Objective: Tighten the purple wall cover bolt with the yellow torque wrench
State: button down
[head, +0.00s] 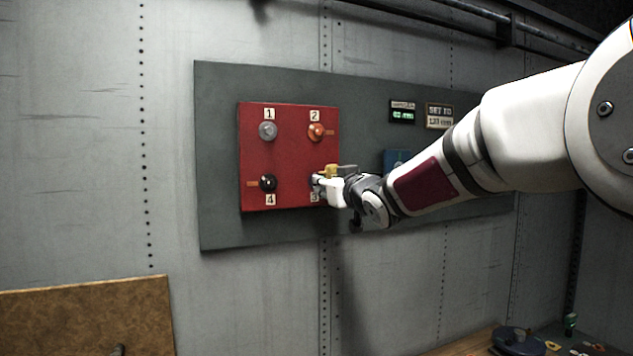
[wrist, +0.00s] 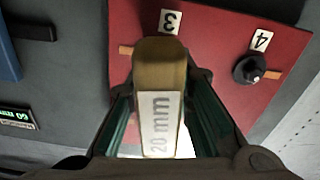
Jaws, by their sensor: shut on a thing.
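My gripper (head: 338,188) is in front of the lower right corner of the red cover (head: 290,155), at label 3. In the wrist view, my gripper (wrist: 160,90) is shut on the yellow wrench (wrist: 160,65), whose pale label reads "20 mm". The wrench (head: 331,170) shows only in part in the head view. No purple bolt shows. The place at label 3 (wrist: 168,22) is covered by the wrench and gripper, so I cannot tell whether the wrench sits on a bolt there.
The cover also bears a grey bolt (head: 267,130) at 1, an orange one (head: 315,132) at 2 and a black one (head: 267,183) at 4. A green-lit display (head: 402,112), a "SET TO" sign (head: 439,116) and a blue box (head: 396,157) are to the right.

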jog(key=shift+r+m+p, duration=0.1)
jog(key=shift+m+p, duration=0.25)
jog(key=shift+m, duration=0.65)
jog(key=shift+m, duration=0.7)
jog(key=shift+v, duration=0.8)
jog(key=shift+s+d, duration=0.1)
jog(key=shift+s, duration=0.2)
jog(key=shift+s+d, duration=0.2)
jog(key=shift+s, duration=0.25)
jog(key=v, duration=0.3)
jog(key=shift+s+d, duration=0.15)
jog(key=shift+s, duration=0.2)
